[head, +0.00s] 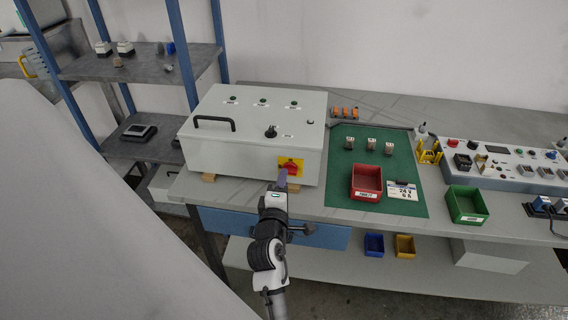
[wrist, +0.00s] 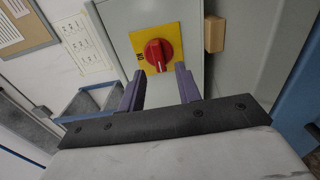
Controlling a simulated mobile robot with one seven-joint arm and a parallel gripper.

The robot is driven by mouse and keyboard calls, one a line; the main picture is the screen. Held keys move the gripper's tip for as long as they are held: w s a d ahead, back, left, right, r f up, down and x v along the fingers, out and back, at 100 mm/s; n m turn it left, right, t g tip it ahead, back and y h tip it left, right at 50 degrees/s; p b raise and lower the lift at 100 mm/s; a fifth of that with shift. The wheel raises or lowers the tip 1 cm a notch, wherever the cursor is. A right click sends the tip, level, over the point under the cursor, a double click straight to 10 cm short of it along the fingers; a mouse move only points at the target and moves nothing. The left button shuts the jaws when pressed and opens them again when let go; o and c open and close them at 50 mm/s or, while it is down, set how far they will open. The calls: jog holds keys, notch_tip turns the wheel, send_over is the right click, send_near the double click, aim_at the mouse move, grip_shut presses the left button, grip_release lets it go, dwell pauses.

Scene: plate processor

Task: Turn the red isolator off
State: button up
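The red isolator (head: 290,166) is a red rotary knob on a yellow square plate, low on the right of the front face of a light grey cabinet (head: 225,160). In the wrist view the red isolator (wrist: 158,52) shows just beyond and between my fingertips. My gripper (head: 282,180) is in front of the cabinet near the plate. In the wrist view my gripper (wrist: 158,82) has its two purple fingers spread apart with nothing between them. I cannot tell that either finger touches the knob. My gripper partly covers the lower plate in the head view.
The cabinet stands on wooden blocks (wrist: 214,34) on a grey bench (head: 320,207). A green mat (head: 400,160) with a red bin (head: 367,182) lies to its right. A control panel (head: 510,165) and a green bin (head: 466,204) stand farther right. A blue-framed shelf (head: 140,68) is at left.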

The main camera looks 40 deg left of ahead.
jog(key=shift+b+v, duration=0.6)
jog(key=shift+v, duration=2)
